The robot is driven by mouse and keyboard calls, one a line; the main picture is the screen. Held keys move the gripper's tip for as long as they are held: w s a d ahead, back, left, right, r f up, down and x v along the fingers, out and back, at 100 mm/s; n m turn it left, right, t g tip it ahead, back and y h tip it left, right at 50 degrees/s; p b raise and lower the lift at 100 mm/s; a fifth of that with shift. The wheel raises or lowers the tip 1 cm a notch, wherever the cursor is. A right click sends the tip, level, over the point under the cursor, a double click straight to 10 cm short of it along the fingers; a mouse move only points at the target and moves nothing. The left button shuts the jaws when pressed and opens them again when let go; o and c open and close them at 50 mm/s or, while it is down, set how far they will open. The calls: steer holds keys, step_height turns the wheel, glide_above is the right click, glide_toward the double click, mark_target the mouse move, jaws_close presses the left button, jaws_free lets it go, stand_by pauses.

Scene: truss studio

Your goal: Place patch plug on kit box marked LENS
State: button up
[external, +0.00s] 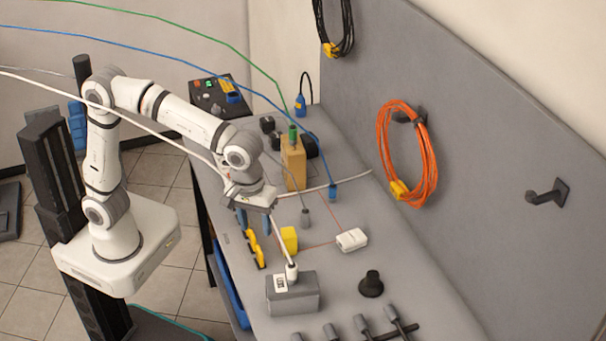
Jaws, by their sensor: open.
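Several corded plugs are in view, and I cannot tell which is the patch plug. A white plug (292,272) stands upright on a grey box (301,299) with a small white label, too small to read. A green plug (293,133) is on top of a tan box (293,168). A blue plug (333,193) and a grey plug (305,217) are on the bench. No LENS marking can be read. My gripper (254,224) points down with its blue fingers apart, behind and left of the grey box. Nothing shows between the fingers.
A yellow block (289,240), a yellow-black tool (256,249), a white box (351,240) and a black knob-like piece (371,284) are around my gripper. Several cords cross above the bench (425,275). An orange cable coil (405,155) hangs on the wall panel.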

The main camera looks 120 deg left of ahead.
steer(key=s+d+f+m+t, duration=0.1)
steer(key=s+f+m, duration=0.1)
steer(key=s+m, duration=0.7)
steer(key=s+d+f+m+t, duration=0.1)
steer(key=s+f+m, duration=0.2)
steer(key=s+m, duration=0.6)
steer(key=s, duration=0.5)
steer(key=shift+s+d, duration=0.35)
